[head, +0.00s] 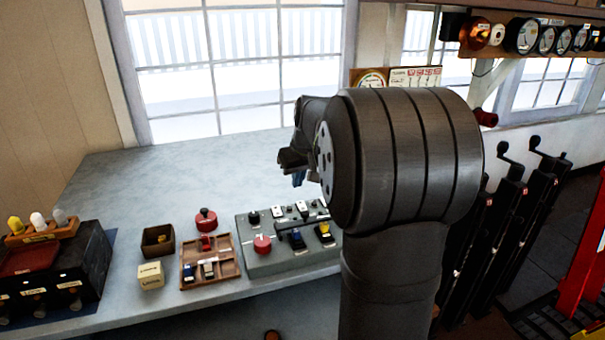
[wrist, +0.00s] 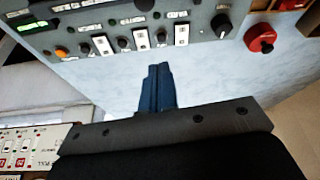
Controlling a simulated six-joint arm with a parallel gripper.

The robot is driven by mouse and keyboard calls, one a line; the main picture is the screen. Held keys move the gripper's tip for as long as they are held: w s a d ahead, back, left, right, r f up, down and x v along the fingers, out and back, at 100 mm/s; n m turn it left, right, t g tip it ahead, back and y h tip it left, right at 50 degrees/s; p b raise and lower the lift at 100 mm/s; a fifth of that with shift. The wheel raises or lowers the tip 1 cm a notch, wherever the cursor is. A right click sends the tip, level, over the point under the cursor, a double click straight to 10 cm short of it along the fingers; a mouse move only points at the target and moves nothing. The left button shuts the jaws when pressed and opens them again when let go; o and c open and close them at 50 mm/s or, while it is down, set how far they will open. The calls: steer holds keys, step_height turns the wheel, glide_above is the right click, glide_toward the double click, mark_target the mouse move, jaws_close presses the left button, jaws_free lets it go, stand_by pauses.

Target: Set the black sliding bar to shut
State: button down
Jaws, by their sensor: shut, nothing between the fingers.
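The grey control panel (head: 290,262) stands on the table, left of my arm in the head view. A long dark bar (head: 303,221) lies across its top, and it looks like the black sliding bar; its setting cannot be read. My gripper (head: 298,179) is above the table behind the panel, apart from it, partly hidden by my arm. In the wrist view my blue fingers (wrist: 157,88) are together and empty, over bare table. The panel edge (wrist: 120,52) shows above them, with white switches (wrist: 141,39); the bar is not clearly seen there.
A red mushroom button (head: 206,219), a wooden tray (head: 210,281) of small parts, a brown box (head: 158,240) and a cream block (head: 150,275) stand left of the panel. A dark case (head: 85,270) is at far left. The table (head: 190,170) behind is clear up to the window.

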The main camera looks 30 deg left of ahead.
mark_target(303, 212)
steer(key=x, duration=0.6)
steer(key=shift+s+d, duration=0.85)
steer(key=shift+d, duration=0.3)
steer(key=shift+s+d+f, duration=0.1)
steer(key=shift+s+d, duration=0.25)
steer(key=shift+d, duration=0.15)
steer(key=shift+s+d, duration=0.75)
steer(key=shift+s, duration=0.05)
steer(key=shift+f, duration=0.1)
